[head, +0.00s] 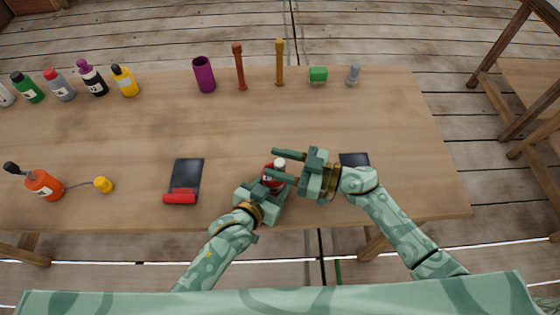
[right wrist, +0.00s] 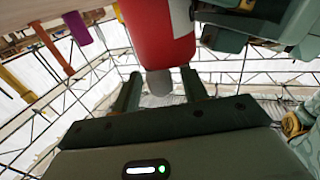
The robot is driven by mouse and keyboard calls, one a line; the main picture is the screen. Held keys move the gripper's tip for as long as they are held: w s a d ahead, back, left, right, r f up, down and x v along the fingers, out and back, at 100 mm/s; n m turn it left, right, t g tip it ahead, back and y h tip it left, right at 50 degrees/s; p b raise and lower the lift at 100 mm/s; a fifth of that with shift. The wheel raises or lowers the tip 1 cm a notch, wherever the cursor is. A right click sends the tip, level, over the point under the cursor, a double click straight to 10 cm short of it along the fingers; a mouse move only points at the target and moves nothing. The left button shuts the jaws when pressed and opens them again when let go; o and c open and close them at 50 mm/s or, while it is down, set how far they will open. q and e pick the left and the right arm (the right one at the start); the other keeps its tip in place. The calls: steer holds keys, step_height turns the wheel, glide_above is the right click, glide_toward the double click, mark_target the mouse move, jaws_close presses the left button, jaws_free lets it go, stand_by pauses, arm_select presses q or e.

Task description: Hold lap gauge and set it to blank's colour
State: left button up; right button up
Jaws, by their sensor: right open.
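A red bottle-like piece (head: 268,184) with a white patch and a pale tip stands in my left gripper (head: 266,188), near the table's front edge. In the right wrist view it is a large red cylinder (right wrist: 157,34) with a grey tip (right wrist: 159,82). My right gripper (head: 268,161) is open, its fingers at either side of that tip, with no clear contact. A dark plate with a red bar (head: 185,181) lies to the left. I cannot tell which piece is the lap gauge or the blank.
Several bottles stand at the back left. A purple cup (head: 204,75), brown rod (head: 239,67), ochre rod (head: 280,63), green block (head: 318,75) and grey piece (head: 353,75) line the back. An orange bottle (head: 44,184) is front left. A dark plate (head: 354,159) lies right.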

jaws_close()
steer(key=shift+x, duration=0.8)
jaws_free()
steer(key=shift+s, duration=0.15)
steer(key=shift+d, duration=0.1)
steer(key=v, duration=1.1)
steer(key=shift+s+d, duration=0.25)
steer(key=shift+d, duration=0.1)
